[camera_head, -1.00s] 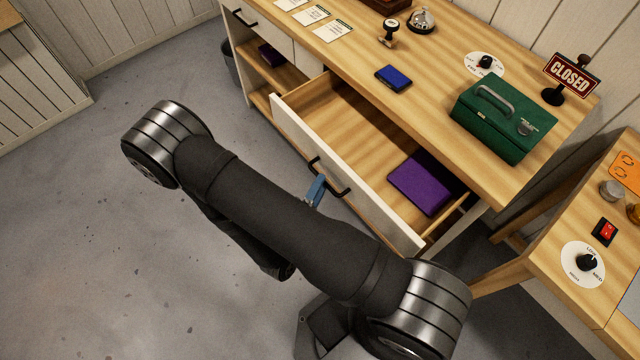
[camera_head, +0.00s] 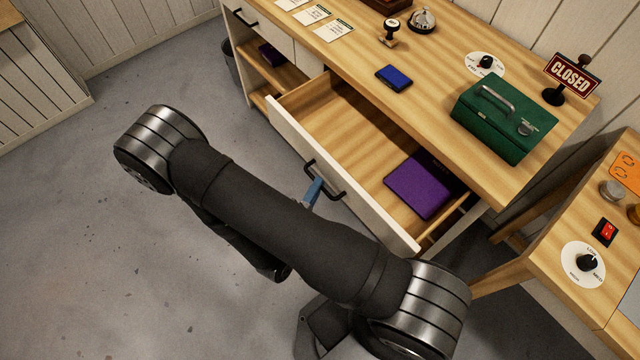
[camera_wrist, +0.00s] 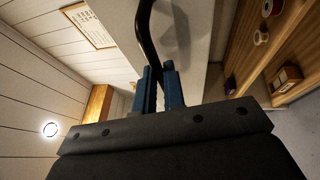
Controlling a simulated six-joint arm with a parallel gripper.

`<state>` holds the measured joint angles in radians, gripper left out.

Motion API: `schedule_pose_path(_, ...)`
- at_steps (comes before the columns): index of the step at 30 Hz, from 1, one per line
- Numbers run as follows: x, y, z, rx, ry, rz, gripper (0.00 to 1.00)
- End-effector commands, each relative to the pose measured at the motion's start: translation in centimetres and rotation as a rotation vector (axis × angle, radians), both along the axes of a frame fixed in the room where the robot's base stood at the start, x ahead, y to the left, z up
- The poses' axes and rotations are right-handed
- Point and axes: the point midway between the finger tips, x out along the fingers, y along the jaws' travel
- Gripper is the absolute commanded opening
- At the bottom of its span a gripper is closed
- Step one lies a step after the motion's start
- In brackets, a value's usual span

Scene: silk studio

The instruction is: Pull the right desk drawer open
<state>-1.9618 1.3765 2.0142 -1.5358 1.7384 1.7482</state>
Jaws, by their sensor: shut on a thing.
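The right desk drawer (camera_head: 290,130) is pulled out from the desk in the head view, with its white front facing my arm. A purple book-like item (camera_head: 418,187) lies inside it at the right end. The black bar handle (camera_head: 322,178) is on the drawer front, and it also shows in the wrist view (camera_wrist: 146,35). My gripper (camera_head: 313,190) has blue fingers and is mostly hidden behind my arm in the head view. In the wrist view my gripper (camera_wrist: 160,80) has its fingers closed around the black handle.
On the desk top (camera_head: 430,80) are a green cash box (camera_head: 505,130), a blue pad (camera_head: 394,77), a stamp (camera_head: 390,32), a bell (camera_head: 422,20) and a CLOSED sign (camera_head: 570,75). A side table (camera_head: 545,290) stands at the right. The floor at left is clear.

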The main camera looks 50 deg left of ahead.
Motion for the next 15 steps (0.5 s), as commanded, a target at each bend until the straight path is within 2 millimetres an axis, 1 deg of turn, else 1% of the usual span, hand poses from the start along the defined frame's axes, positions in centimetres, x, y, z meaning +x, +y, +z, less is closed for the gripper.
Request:
schedule_pose_path(1,-0.7,0.1,0.0,0.003,0.001,0.005,0.00)
schedule_pose_path(3,-1.4,0.1,0.0,0.004,0.002,0.006,0.00)
schedule_pose_path(6,-1.9,0.1,0.0,0.003,0.002,0.004,0.00)
schedule_pose_path(15,-2.0,0.0,0.0,0.002,0.002,0.002,0.00)
